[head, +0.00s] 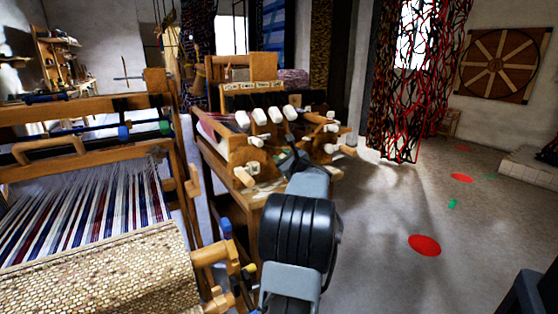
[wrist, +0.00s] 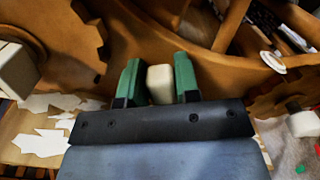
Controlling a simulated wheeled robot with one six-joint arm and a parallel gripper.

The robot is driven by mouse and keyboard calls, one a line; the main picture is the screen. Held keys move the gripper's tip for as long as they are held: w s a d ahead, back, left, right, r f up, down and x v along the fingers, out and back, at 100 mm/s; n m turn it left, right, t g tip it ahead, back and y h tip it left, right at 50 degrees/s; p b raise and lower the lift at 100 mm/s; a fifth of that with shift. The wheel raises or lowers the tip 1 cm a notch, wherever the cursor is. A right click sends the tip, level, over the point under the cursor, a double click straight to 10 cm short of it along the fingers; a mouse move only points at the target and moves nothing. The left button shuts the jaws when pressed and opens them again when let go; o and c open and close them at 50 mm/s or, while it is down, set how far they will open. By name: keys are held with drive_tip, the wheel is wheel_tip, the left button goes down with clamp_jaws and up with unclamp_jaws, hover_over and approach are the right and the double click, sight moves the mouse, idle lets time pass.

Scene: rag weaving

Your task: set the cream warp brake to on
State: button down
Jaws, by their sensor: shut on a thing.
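The cream warp brake handle (wrist: 159,85) shows in the wrist view as a cream block. My gripper (wrist: 158,78) has its green fingers on either side of this block and is shut on it. In the head view my arm reaches to the small wooden loom (head: 237,160) in the middle, and its end hides the held handle. Whether the brake stands at on or off cannot be told.
Several cream knobs (head: 242,119) line the small loom's top. Another cream block (wrist: 14,72) is left of my gripper in the wrist view. A large loom (head: 90,215) stands at the left. The floor (head: 385,215) at the right is mostly clear, with red spots (head: 424,245).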

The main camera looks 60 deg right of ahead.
drive_tip(key=c, duration=0.8)
unclamp_jaws()
drive_tip(key=shift+c, duration=0.2)
drive_tip(key=p+v, duration=0.2)
drive_tip(key=v, duration=1.2)
